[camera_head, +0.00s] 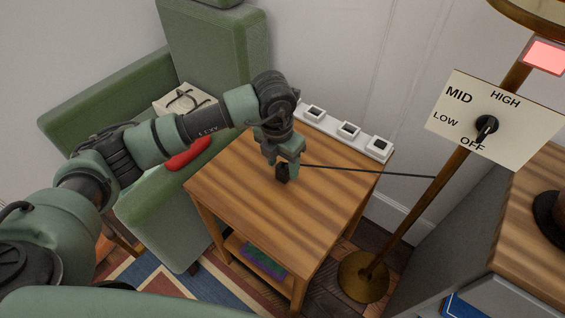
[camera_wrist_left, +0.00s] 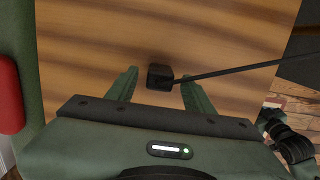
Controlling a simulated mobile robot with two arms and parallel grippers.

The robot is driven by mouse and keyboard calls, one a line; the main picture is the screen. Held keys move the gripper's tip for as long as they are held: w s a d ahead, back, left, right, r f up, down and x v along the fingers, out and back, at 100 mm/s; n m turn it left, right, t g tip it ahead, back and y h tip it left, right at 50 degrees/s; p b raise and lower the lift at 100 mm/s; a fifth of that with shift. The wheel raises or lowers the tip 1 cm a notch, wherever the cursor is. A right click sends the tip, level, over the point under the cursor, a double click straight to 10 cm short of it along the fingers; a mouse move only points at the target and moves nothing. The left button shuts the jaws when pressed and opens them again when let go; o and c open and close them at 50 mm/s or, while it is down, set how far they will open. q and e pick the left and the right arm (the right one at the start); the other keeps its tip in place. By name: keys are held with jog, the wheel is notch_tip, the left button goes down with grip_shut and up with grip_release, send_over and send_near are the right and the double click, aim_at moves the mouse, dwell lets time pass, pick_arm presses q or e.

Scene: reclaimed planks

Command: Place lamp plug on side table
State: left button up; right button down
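The lamp plug (camera_head: 282,174) is a small black block with a dark cord running right to the floor lamp (camera_head: 455,180). It appears to rest on the wooden side table (camera_head: 235,190), near the middle of its top. In the left wrist view the plug (camera_wrist_left: 159,76) lies between the fingertips, with wood showing on both sides of it. My left gripper (camera_head: 281,160) points down over the tabletop, open around the plug and not visibly gripping it. The side table top also fills the left wrist view (camera_wrist_left: 220,30). My right gripper is not in view.
A green armchair (camera_head: 155,215) with a red item (camera_head: 188,154) stands left. The lamp's switch panel (camera_head: 515,118) points near OFF. A wooden-topped cabinet (camera_head: 530,230) stands right. The table's front is clear.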

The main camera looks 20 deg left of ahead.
pick_arm(q)
jog(key=shift+r, duration=0.2)
notch_tip(320, 180, up, 12)
jog(key=s+p, duration=0.1)
jog(key=shift+s+a, duration=0.2)
jog(key=shift+a, duration=0.05)
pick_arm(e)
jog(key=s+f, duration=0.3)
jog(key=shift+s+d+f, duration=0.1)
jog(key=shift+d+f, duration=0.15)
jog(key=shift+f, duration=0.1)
pick_arm(q)
jog(key=shift+f, duration=0.1)
dwell(0.8)
